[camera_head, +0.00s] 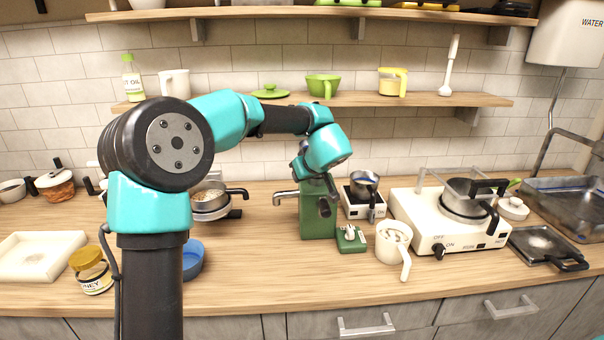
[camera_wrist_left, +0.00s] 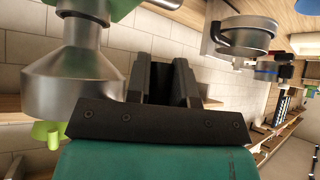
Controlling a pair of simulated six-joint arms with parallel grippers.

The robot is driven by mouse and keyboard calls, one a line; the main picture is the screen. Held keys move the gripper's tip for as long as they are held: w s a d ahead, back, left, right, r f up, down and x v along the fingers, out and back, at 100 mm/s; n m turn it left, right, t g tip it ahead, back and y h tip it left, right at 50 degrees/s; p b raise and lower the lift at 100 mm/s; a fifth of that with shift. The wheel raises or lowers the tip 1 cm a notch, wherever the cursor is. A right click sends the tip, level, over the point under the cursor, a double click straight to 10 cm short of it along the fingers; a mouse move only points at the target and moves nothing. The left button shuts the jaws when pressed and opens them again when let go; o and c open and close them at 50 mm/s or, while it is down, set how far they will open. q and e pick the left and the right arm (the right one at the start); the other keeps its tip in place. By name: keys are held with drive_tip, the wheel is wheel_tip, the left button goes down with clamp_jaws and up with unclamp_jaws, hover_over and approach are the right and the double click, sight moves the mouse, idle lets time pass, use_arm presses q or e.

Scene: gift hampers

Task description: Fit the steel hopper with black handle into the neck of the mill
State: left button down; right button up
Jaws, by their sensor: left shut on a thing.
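The green mill (camera_head: 318,215) stands upright on the counter in the head view, with a steel spout on its left. My left arm reaches over its top and hides most of the neck. The steel hopper (camera_wrist_left: 75,85) shows in the left wrist view as a flared cone with a narrower cylinder, beside the black fingers of my left gripper (camera_wrist_left: 166,80). The gripper is shut on the hopper's handle, mostly hidden between the fingers. The cylinder's end lies by a green part of the mill (camera_wrist_left: 90,8); I cannot tell whether it is seated. My right gripper is not in view.
Right of the mill stand a scale with a small pot (camera_head: 365,185), a small green box (camera_head: 351,239), a white mug (camera_head: 392,247) and a white stove (camera_head: 430,232). Left are a steel pan (camera_head: 209,202), a blue bowl (camera_head: 193,260) and a honey jar (camera_head: 93,275). The front counter centre is clear.

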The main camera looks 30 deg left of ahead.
use_arm(q)
drive_tip(key=shift+f, duration=1.4)
drive_tip(key=c, duration=0.9)
unclamp_jaws()
drive_tip(key=v, duration=1.7)
drive_tip(key=shift+d, duration=0.15)
